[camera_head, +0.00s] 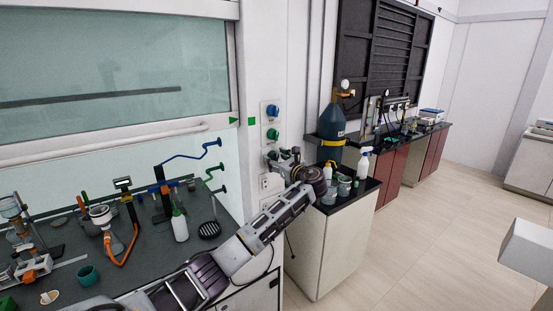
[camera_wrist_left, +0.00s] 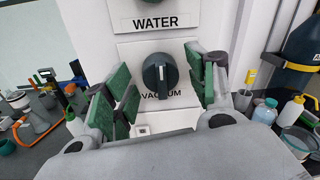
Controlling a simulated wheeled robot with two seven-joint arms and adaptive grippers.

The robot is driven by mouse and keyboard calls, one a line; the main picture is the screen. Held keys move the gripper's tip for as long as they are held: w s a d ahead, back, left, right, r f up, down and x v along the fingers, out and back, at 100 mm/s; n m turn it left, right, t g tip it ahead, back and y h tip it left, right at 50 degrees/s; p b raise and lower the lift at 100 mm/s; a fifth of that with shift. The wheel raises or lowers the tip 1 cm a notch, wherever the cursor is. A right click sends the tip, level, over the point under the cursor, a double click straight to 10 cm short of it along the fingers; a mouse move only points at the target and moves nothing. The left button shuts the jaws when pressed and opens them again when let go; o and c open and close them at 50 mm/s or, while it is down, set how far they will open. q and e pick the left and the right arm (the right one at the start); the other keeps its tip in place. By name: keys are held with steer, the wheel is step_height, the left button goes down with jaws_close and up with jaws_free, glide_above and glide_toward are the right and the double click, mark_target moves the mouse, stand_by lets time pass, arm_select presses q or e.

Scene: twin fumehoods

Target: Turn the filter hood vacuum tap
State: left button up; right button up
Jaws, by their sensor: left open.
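The vacuum tap (camera_wrist_left: 157,76) is a round dark knob with a raised grip bar on a white plate, above the label "VACUUM" in the left wrist view. Its bar stands roughly upright. My right gripper is not in view.
The water tap (camera_head: 272,111) is just above. A hood bench (camera_head: 105,250) with glassware and a white wash bottle (camera_head: 179,225) is at left. A dark gas cylinder (camera_head: 331,121) and a cabinet (camera_head: 322,248) with bottles stand at right. Floor is free further right.

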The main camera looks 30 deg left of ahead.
arm_select(q)
steer(key=c, duration=1)
steer(key=shift+c, duration=0.2)
